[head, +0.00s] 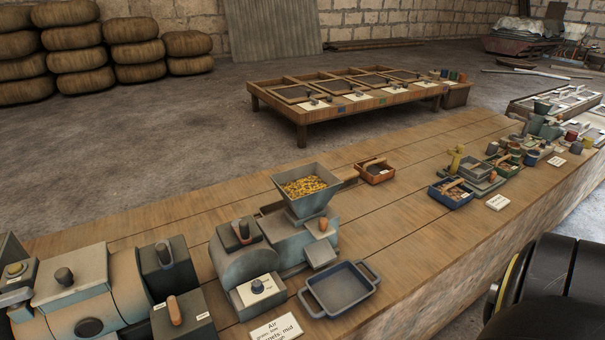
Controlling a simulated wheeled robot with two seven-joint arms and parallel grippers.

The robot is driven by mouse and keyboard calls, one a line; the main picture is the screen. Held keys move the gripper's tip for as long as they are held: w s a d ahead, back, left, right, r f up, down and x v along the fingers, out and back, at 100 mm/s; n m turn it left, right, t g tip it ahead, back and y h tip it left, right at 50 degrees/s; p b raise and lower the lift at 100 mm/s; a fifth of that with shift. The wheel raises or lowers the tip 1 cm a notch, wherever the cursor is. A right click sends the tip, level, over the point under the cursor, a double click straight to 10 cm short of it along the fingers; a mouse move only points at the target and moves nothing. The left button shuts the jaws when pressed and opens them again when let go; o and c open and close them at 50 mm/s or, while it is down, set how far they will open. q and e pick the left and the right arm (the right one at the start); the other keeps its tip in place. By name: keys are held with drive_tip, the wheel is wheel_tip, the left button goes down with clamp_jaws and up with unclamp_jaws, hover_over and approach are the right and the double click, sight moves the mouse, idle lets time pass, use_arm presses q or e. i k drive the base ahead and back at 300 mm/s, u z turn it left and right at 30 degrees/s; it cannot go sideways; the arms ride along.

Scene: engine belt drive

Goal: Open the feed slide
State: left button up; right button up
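A grey hopper (307,198) filled with yellow grains stands on a grey-green mill (300,240) on the long wooden bench. An orange-brown knob (323,225) sits on the mill to the right below the hopper. A blue-grey tray (341,289) with two handles stands in front of the mill and looks empty. Neither of my grippers is in view.
A second machine (85,290) stands at the left, with a dark box with an orange handle (175,311) beside it. A labelled card (277,328) lies at the front. Small trays (451,194) stand further right. The bench (410,235) is clear between.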

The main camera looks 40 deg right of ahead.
sight(319, 227)
drive_tip(key=z, duration=0.6)
drive_tip(key=k, duration=0.35)
drive_tip(key=z, duration=0.8)
drive_tip(key=i, duration=0.5)
drive_tip(key=u, duration=0.05)
